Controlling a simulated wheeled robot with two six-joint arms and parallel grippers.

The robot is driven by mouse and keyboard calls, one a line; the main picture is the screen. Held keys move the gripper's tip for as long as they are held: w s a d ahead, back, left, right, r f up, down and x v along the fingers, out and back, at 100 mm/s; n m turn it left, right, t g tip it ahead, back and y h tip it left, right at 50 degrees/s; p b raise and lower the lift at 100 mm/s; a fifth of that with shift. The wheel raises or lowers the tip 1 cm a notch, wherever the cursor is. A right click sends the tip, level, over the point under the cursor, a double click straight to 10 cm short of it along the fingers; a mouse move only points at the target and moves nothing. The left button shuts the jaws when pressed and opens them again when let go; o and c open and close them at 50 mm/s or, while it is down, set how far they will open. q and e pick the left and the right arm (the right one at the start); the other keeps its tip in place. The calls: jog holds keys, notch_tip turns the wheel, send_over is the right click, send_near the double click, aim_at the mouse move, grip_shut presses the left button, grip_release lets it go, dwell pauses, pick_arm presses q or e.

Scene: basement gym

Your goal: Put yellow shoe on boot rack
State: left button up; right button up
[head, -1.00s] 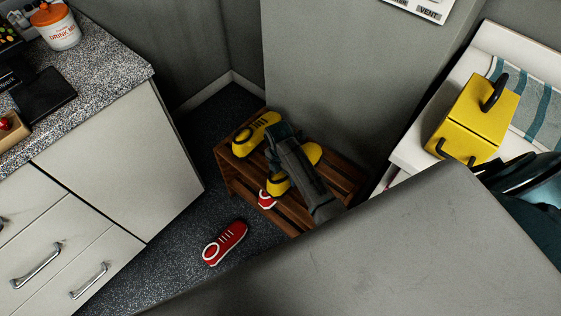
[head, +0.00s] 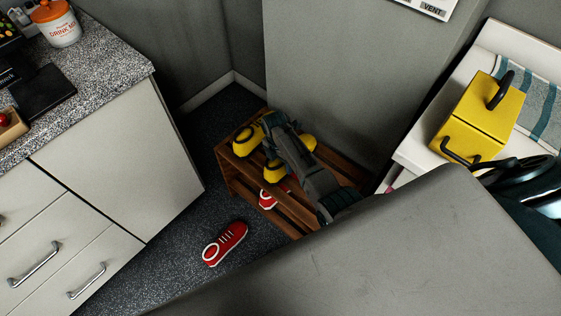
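The wooden boot rack (head: 302,213) stands on the dark floor against a grey wall. One yellow shoe (head: 242,145) sits on its upper left end. A second yellow shoe (head: 272,173) is beside it over the top slats, partly covered by my arm; I cannot tell whether it touches the slats. My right gripper (head: 272,122) comes in from the lower right, above the rack and between the two yellow shoes in the picture. Its fingertips are not clear, so its grip on a shoe cannot be told. My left gripper is out of view.
A red shoe (head: 225,243) lies on the floor in front of the rack, and another red shoe (head: 267,199) is on the lower shelf. A white cabinet (head: 118,155) stands left. A yellow box (head: 478,117) sits on a white bench at right.

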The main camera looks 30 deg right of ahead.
jog(key=o, duration=1.2)
jog(key=shift+c, duration=0.2)
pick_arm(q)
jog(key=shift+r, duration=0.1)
pick_arm(e)
jog(key=shift+r, duration=0.35)
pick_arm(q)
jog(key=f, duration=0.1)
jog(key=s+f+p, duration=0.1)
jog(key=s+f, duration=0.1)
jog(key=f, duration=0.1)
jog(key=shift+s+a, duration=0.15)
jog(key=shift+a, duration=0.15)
pick_arm(e)
jog(key=r, duration=0.3)
jog(key=w+r, duration=0.1)
jog(key=r, duration=0.7)
jog(key=shift+w+a+r, duration=0.15)
jog(key=shift+a, duration=0.1)
